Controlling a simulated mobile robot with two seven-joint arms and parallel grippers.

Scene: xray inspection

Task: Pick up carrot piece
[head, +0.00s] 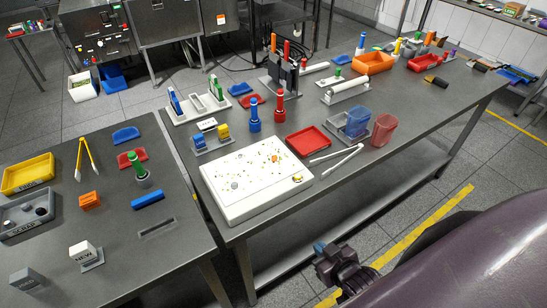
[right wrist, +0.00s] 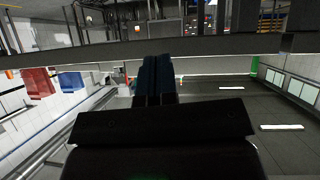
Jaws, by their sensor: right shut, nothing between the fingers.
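A white board (head: 240,205) lies on the near end of the middle table. Small orange and yellow bits are scattered on its top, with a larger orange bit (head: 275,158) near its far side. That bit may be the carrot piece; it is too small to be sure. My right gripper (head: 320,247) is low in front of the table, beyond its near edge and well away from the board. Its dark blue fingers are together and empty, as the right wrist view also shows (right wrist: 156,65). My left gripper is out of view.
White tongs (head: 336,155) and a red tray (head: 308,141) lie beside the board. Blue and red translucent cups (head: 383,130) stand to the right. The table edge (head: 345,170) lies between my right gripper and the board. A left table (head: 110,250) holds an orange block (head: 90,201).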

